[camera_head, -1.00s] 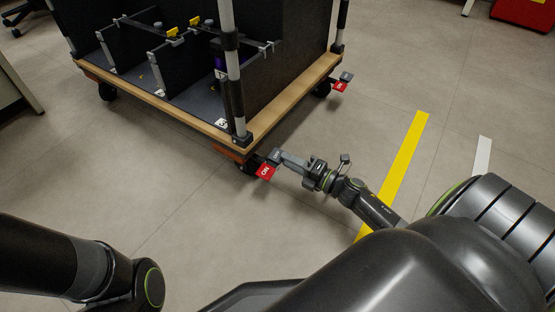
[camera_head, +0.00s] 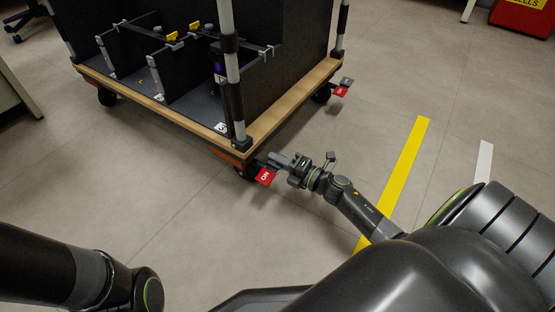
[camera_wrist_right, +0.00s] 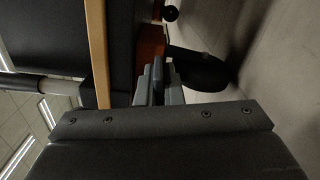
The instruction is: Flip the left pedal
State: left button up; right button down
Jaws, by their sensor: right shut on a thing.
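The left pedal (camera_head: 265,176) is at the caster under the cart's near corner. Its red ON tab shows, tilted. Its grey part is mostly hidden by my right gripper (camera_head: 276,161), which reaches in from the right, low by the caster. In the right wrist view my right gripper (camera_wrist_right: 158,87) has its two grey fingers close together on a thin dark part, which I take to be the pedal's grey part. My left arm shows at the lower left, but its gripper is out of view.
The cart (camera_head: 290,107) has a wooden rim, dark panels and striped posts. A second red pedal (camera_head: 340,91) is at its far right caster. A yellow floor stripe (camera_head: 400,170) lies to the right. The floor in front is clear.

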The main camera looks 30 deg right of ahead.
jog(key=shift+p, duration=0.3)
jog(key=m+p, duration=0.1)
jog(key=m, duration=0.1)
jog(key=m+p, duration=0.1)
jog(key=shift+w+d+f+p, duration=0.1)
jog(key=shift+d+f+p, duration=0.15)
jog(key=shift+p, duration=0.1)
jog(key=shift+f+m+p, duration=0.5)
jog(key=shift+f+m, duration=0.05)
jog(key=shift+m, duration=0.65)
jog(key=c, duration=1.6)
grip_release()
jog(key=shift+o, duration=0.2)
